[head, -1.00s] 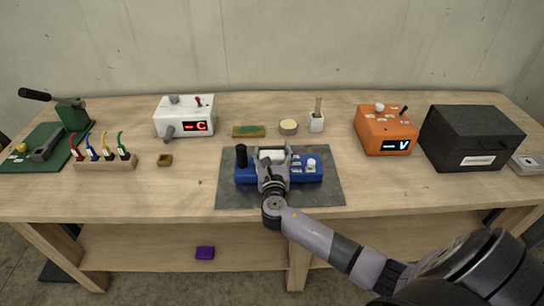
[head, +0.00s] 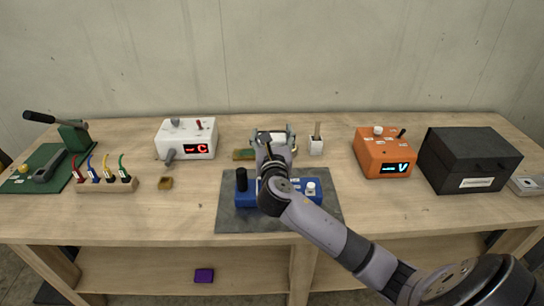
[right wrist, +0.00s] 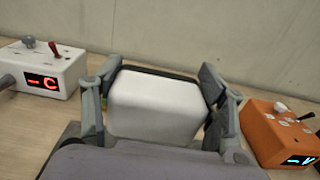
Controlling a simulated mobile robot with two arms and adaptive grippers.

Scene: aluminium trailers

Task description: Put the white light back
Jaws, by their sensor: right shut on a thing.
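My right gripper (head: 272,137) is shut on the white light, a white rounded block with a dark edge that fills the middle of the right wrist view (right wrist: 155,106). It sits between the two grey fingers (right wrist: 157,88). In the head view the gripper is above and behind the blue device (head: 241,198), which lies on a dark grey mat (head: 228,220). My arm hides the middle of the blue device. A black knob stands at its left end and a white knob at its right. My left gripper is not in view.
Behind the mat are a green-topped sponge (head: 242,155) and a small white brush holder (head: 316,146). A white box with a red display (head: 187,140) stands left, an orange box (head: 383,155) and a black case (head: 465,160) right. A cable rack (head: 108,185) is farther left.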

